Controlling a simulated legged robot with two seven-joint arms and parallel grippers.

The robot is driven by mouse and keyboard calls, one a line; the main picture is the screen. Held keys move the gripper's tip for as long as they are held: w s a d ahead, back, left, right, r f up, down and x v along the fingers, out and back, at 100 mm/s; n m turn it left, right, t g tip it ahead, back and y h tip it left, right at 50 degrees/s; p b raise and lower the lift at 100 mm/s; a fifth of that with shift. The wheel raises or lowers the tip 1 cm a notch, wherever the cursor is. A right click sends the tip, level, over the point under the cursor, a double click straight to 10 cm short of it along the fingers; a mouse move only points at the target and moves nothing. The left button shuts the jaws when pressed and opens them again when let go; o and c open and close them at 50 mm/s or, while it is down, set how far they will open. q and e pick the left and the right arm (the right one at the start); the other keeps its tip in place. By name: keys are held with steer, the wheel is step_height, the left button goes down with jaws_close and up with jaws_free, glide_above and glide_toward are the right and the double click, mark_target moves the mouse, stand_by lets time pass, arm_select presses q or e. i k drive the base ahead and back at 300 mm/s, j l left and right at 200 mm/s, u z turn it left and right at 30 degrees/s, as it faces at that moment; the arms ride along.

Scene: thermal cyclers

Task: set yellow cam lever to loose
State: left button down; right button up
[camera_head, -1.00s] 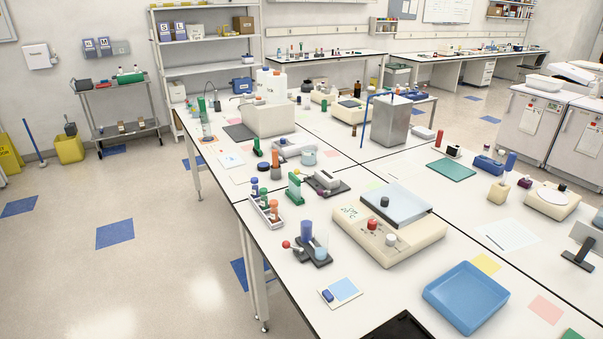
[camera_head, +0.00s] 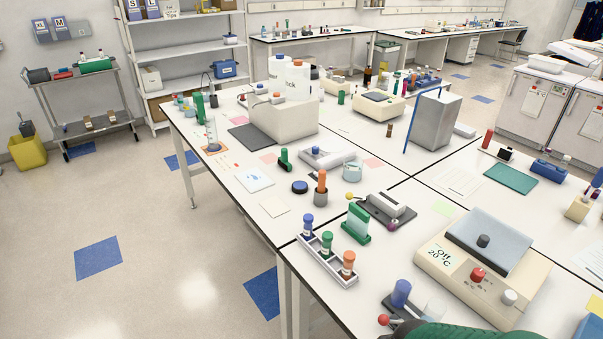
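A small yellow ball-ended lever (camera_head: 349,196) shows at the back left of a dark fixture plate (camera_head: 376,216) with a pale grey block (camera_head: 388,203) on it. A purple ball (camera_head: 393,226) sits at the front of the same plate. The yellow lever is small in view, and its exact angle and whether it clamps the block are hard to tell. A dark green curved shape (camera_head: 465,331) enters at the bottom edge; it may be part of my arm. No gripper fingers are visible, and no gripper is seen near the lever.
A green rack (camera_head: 356,223) stands just left of the fixture. A white tray (camera_head: 326,262) of coloured bottles is nearer the front edge. The cream hot plate (camera_head: 460,280) is at right. A red ball lever (camera_head: 383,320) and blue cylinder (camera_head: 401,292) are near the bottom.

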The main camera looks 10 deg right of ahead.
mark_target(349, 196)
steer(key=i+j, duration=0.65)
steer(key=j+z, duration=0.1)
steer(key=z, duration=1.25)
